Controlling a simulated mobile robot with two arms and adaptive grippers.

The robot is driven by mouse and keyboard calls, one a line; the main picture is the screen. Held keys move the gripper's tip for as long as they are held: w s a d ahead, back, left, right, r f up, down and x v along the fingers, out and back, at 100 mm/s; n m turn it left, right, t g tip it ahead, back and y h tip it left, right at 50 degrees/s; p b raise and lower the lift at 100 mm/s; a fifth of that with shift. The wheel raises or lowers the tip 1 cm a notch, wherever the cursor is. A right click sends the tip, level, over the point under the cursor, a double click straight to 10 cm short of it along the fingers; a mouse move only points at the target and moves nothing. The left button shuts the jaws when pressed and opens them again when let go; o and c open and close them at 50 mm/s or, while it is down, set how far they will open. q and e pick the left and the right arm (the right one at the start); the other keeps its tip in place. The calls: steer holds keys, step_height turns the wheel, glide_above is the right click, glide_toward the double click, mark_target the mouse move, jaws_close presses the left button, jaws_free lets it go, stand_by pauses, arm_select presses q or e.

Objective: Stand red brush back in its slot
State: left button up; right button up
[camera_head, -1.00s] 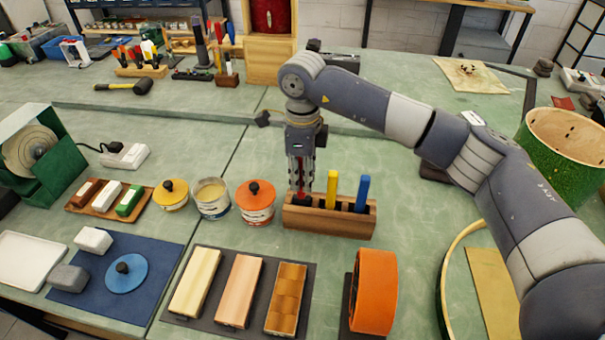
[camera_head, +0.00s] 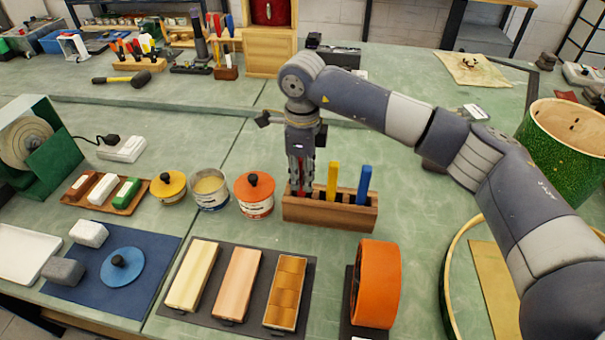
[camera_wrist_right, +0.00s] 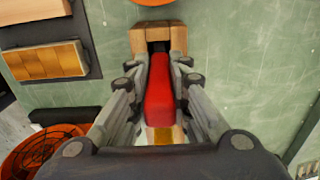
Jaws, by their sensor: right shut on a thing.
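The wooden rack (camera_head: 330,213) stands mid-bench with a yellow brush (camera_head: 333,181) and a blue brush (camera_head: 364,184) upright in it. My right gripper (camera_head: 301,188) is at the rack's left end and is shut on the red brush (camera_head: 305,188). In the right wrist view the red brush (camera_wrist_right: 160,95) lies between the two fingers, with the wooden rack (camera_wrist_right: 142,40) and a dark slot beyond it. The brush's lower end is hidden, so I cannot tell how deep it sits in the slot. My left gripper is not in view.
An orange-lidded tin (camera_head: 255,194) stands close left of the rack. A green drum (camera_head: 562,150) is at the right. Bench behind the rack is fairly clear.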

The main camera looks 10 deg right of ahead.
steer(key=o, duration=0.9)
step_height(320, 180, up, 12)
